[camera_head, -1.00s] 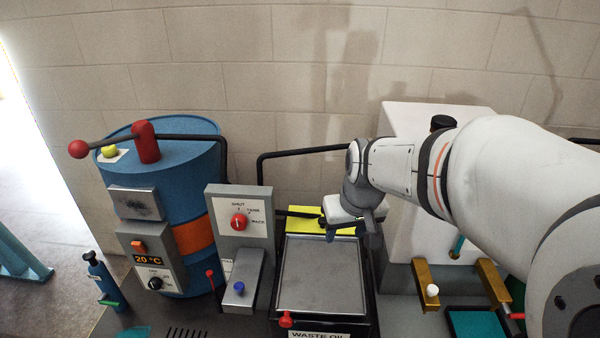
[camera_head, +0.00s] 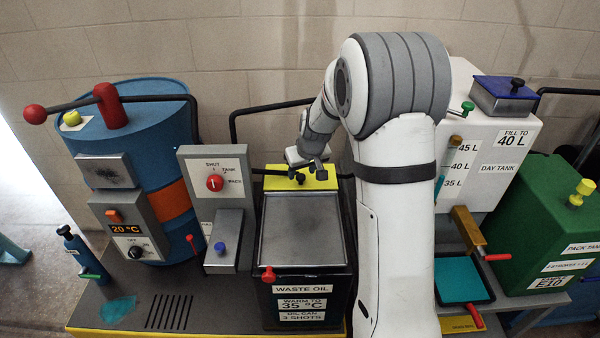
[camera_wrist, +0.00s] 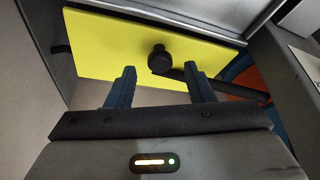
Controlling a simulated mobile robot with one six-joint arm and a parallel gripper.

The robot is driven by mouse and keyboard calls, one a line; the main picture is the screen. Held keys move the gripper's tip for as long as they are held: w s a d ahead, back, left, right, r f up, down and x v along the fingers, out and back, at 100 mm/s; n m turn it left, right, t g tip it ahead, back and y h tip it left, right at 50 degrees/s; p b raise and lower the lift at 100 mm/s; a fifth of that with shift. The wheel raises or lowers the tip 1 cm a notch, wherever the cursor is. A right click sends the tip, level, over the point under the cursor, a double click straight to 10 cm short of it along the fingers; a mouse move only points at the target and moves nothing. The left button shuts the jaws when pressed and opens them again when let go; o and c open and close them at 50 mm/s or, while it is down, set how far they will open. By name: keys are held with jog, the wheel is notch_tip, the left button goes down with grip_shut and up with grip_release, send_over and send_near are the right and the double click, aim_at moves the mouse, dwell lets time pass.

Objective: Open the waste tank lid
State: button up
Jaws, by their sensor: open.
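The waste oil tank (camera_head: 303,303) is a dark box with white labels on its front. A grey metal panel with a raised rim (camera_head: 302,228) covers its top, with a red knob (camera_head: 268,273) at the front left corner. Behind the panel is a yellow plate (camera_head: 277,184) with a black knob (camera_head: 300,178). In the wrist view, the yellow plate (camera_wrist: 110,50) and black knob (camera_wrist: 160,59) lie just beyond my fingertips. My gripper (camera_wrist: 161,76) is open and empty, with the knob roughly between its fingers' lines. In the head view, my gripper (camera_head: 308,168) hangs over the yellow plate.
A blue drum (camera_head: 150,165) with a red-ended handle and a grey selector panel (camera_head: 216,178) stand left of the tank. A black pipe (camera_head: 262,108) runs behind. The white day tank (camera_head: 500,150) and green pack tank (camera_head: 540,225) stand right, beyond my arm.

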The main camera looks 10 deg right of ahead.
jog(key=shift+x, duration=0.9)
jog(key=shift+c, duration=0.3)
grip_shut()
